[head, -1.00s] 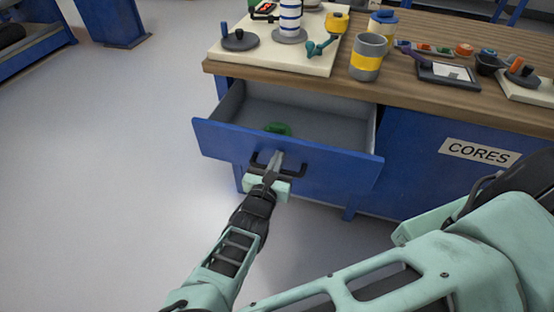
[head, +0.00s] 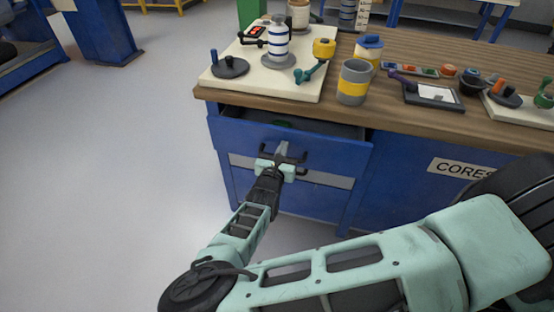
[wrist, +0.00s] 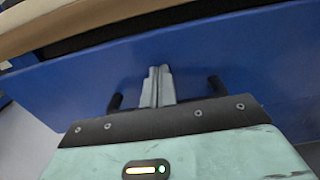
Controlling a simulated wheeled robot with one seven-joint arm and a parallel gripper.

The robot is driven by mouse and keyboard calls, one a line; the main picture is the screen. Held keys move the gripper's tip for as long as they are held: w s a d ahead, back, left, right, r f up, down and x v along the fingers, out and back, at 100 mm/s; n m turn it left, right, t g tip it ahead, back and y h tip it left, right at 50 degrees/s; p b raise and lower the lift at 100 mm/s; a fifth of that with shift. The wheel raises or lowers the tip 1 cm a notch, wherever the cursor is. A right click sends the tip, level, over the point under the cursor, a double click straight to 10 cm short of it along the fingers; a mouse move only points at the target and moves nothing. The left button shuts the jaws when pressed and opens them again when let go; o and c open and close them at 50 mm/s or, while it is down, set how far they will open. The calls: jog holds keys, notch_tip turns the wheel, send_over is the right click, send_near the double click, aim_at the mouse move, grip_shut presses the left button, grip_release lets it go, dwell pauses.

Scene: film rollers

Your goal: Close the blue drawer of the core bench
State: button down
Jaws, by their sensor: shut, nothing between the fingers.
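The blue drawer (head: 335,150) of the core bench (head: 400,185) is still partly open, with a narrow dark gap between its front and the wooden top. A bit of a green thing (head: 283,123) shows inside. My gripper (head: 281,150) is shut and empty, its fingertips at the drawer front between the two posts of the black handle (head: 300,160). In the wrist view my closed fingers (wrist: 158,75) point at the blue front (wrist: 220,60), with a dark handle post on each side. Whether the tips touch the front is hard to tell.
The wooden top (head: 420,50) holds a cream board (head: 290,85) with a striped bottle (head: 279,40), a grey and yellow mug (head: 354,82) and a dark tray (head: 433,97). The floor left of the bench is clear. A sign reading CORES (head: 460,167) marks the bench front.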

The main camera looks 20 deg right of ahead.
jog(key=p+x, duration=0.1)
jog(key=x, duration=0.8)
jog(key=shift+w+d, duration=0.15)
jog(key=shift+w+r, duration=0.1)
jog(key=shift+d, duration=0.1)
